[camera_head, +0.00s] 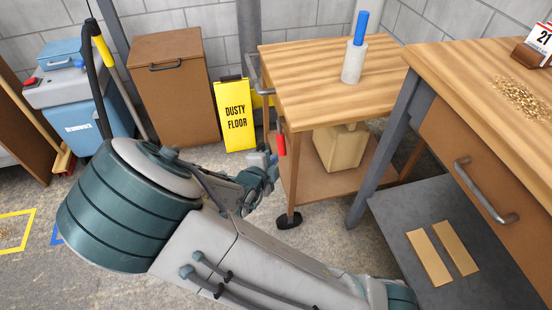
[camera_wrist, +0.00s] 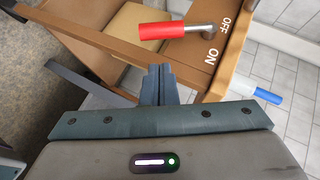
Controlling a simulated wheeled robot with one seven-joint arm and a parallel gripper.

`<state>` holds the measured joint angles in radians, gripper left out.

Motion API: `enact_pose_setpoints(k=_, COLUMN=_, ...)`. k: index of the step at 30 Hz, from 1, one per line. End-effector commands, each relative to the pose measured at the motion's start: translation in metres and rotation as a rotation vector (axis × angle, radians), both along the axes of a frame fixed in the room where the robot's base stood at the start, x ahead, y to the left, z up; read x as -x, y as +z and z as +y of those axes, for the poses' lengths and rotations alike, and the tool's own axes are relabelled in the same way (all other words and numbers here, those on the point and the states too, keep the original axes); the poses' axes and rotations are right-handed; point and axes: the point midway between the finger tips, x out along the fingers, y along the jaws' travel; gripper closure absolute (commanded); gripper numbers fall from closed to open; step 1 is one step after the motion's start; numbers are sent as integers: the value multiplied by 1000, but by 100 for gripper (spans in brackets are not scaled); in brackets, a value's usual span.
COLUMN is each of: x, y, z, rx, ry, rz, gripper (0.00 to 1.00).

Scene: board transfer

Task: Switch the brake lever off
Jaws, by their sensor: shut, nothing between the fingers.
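The brake lever (camera_wrist: 163,31) has a red grip on a metal rod. In the wrist view it lies across the side of the wooden cart, grip to the left, pivot to the right. OFF is printed above and right of the pivot, and ON below it. The red grip also shows in the head view (camera_head: 281,144), by the cart's near left leg. My gripper (camera_wrist: 158,72) is shut and empty. Its fingertips appear just below the red grip in the wrist view; I cannot tell whether they touch it.
The cart (camera_head: 335,80) carries a white-and-blue cylinder (camera_head: 354,55) on top and a tan container (camera_head: 340,148) on its lower shelf. A workbench (camera_head: 480,50) stands close on the right. A yellow floor sign (camera_head: 236,115) and a brown cabinet (camera_head: 172,88) stand behind my gripper.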

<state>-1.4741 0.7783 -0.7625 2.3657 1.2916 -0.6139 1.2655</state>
Motion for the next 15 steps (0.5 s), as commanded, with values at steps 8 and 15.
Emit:
enact_pose_setpoints(k=8, x=-44, y=-26, z=-19, rx=2, ry=-3, rz=-1, gripper=100)
enact_pose_setpoints(k=15, x=-67, y=-35, z=-27, rx=2, ry=0, rz=1, gripper=100)
